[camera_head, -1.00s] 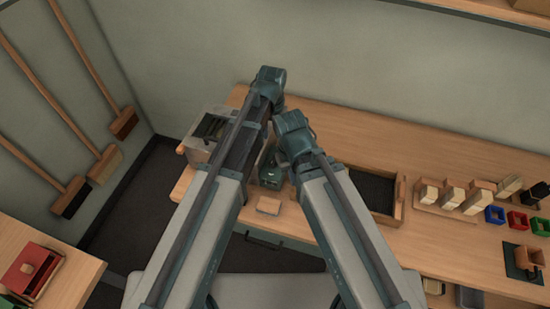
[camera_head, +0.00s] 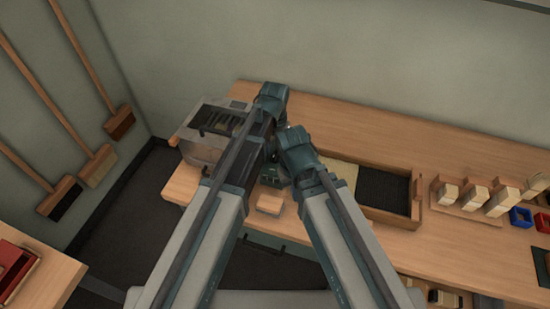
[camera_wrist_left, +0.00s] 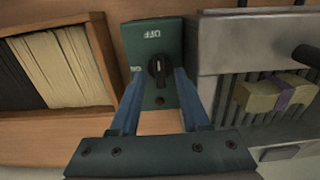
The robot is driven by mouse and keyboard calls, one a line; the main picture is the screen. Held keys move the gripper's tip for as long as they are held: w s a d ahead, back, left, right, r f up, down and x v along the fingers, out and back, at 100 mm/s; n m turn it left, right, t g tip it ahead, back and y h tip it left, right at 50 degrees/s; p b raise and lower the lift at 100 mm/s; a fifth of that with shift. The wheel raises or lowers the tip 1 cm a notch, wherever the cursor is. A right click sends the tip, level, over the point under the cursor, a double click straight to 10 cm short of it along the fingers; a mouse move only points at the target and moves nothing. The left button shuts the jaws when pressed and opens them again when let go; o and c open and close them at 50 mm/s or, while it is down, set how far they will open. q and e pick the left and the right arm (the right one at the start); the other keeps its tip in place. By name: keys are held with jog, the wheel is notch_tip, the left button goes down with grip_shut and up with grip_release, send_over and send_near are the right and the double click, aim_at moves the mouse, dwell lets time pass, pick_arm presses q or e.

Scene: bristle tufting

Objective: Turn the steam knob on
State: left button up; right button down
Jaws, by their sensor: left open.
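The steam knob (camera_wrist_left: 157,70) is a dark knob on a green control box (camera_wrist_left: 168,32), seen in the left wrist view. Its long side stands roughly upright, toward the OFF label at the top; an ON label is at the left. A dark red lamp sits below it. My left gripper (camera_wrist_left: 158,76) is open, with one blue finger on each side of the knob; I cannot tell whether they touch it. In the head view the green box (camera_head: 271,174) is partly hidden by my arms. My right gripper is hidden there.
A grey metal unit with a slotted top (camera_head: 206,146) stands left of the box. A wooden tray with dark and pale compartments (camera_head: 416,202) is on the right.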

pick_arm(q)
jog(key=shift+f+b, duration=0.3)
jog(key=shift+f, duration=0.35)
pick_arm(e)
jog(key=shift+f, duration=0.65)
pick_arm(q)
grip_shut()
